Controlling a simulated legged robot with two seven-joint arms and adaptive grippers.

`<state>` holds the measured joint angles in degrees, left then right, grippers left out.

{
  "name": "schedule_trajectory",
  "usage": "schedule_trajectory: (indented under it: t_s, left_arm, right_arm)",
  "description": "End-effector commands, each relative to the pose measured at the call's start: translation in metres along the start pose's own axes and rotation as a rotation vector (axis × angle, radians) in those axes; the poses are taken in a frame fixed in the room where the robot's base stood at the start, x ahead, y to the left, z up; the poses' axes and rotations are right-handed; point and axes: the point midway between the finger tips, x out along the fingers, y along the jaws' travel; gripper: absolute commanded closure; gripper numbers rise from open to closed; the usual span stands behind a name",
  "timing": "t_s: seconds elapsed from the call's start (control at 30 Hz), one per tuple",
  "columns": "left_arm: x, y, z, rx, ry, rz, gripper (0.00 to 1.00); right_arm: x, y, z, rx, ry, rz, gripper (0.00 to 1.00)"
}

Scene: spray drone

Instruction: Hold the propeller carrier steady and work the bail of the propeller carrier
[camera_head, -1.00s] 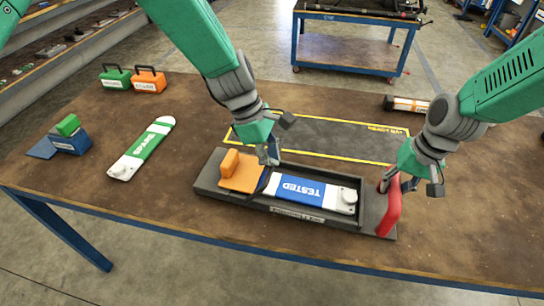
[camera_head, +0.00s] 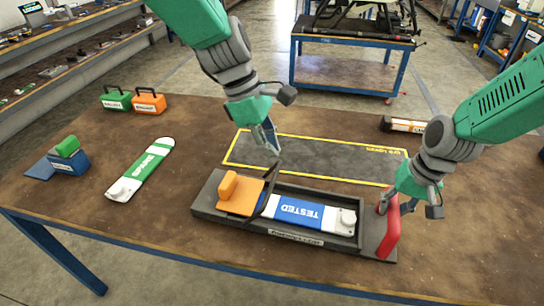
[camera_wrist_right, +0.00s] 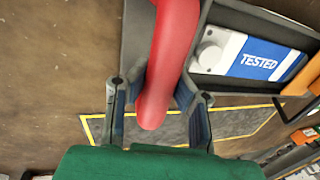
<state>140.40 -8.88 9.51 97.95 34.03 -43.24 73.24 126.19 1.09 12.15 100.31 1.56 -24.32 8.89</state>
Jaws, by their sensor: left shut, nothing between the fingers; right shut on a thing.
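The dark grey propeller carrier (camera_head: 210,208) lies on the brown table, with a blue and white propeller marked TESTED (camera_head: 300,210) in its tray. An orange block (camera_head: 240,192) sits at its left end. The thin dark bail (camera_head: 270,183) stands raised and tilted beside the orange block. My left gripper (camera_head: 271,146) is shut and empty just above and behind the bail's top, seemingly apart from it. My right gripper (camera_head: 397,200) is shut on the red handle (camera_head: 391,228) at the carrier's right end. The red handle also shows between the fingers in the right wrist view (camera_wrist_right: 170,60).
A yellow-outlined dark mat (camera_head: 320,158) lies behind the carrier. A green and white propeller (camera_head: 142,168), a blue box with a green block (camera_head: 70,158) and green and orange cases (camera_head: 148,102) are at left. An orange-labelled tube (camera_head: 405,125) lies at the back right.

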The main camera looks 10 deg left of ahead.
Motion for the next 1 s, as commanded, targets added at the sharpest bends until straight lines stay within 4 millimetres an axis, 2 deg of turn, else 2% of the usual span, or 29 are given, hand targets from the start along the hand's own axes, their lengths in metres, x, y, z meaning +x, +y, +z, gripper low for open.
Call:
schedule_trajectory:
  t_s: [0.3, 0.33, 0.4, 0.77, 0.87, 1.0]
  left_arm:
    - [-0.001, 0.0, 0.0, 0.0, 0.001, 0.001, 1.0]
    - [-0.001, 0.0, 0.0, 0.0, 0.001, 0.001, 1.0]
    - [-0.001, 0.0, 0.0, 0.0, 0.001, 0.001, 1.0]
    - [0.0, 0.0, 0.0, 0.0, 0.0, 0.001, 1.0]
    - [0.0, 0.0, 0.0, -0.001, 0.0, 0.001, 1.0]
    - [-0.001, 0.0, 0.0, 0.0, 0.0, 0.001, 1.0]
  right_arm:
    - [-0.001, 0.001, -0.001, 0.002, 0.002, 0.0, 1.0]
    - [-0.001, 0.001, -0.001, 0.002, 0.002, 0.0, 0.8]
    - [-0.001, 0.001, -0.001, 0.002, 0.002, 0.0, 0.59]
    - [-0.003, 0.0, -0.001, 0.001, 0.001, 0.0, 0.59]
    - [-0.014, 0.001, -0.001, 0.001, 0.002, 0.0, 0.59]
    - [-0.041, 0.001, -0.001, 0.001, 0.004, 0.0, 0.59]
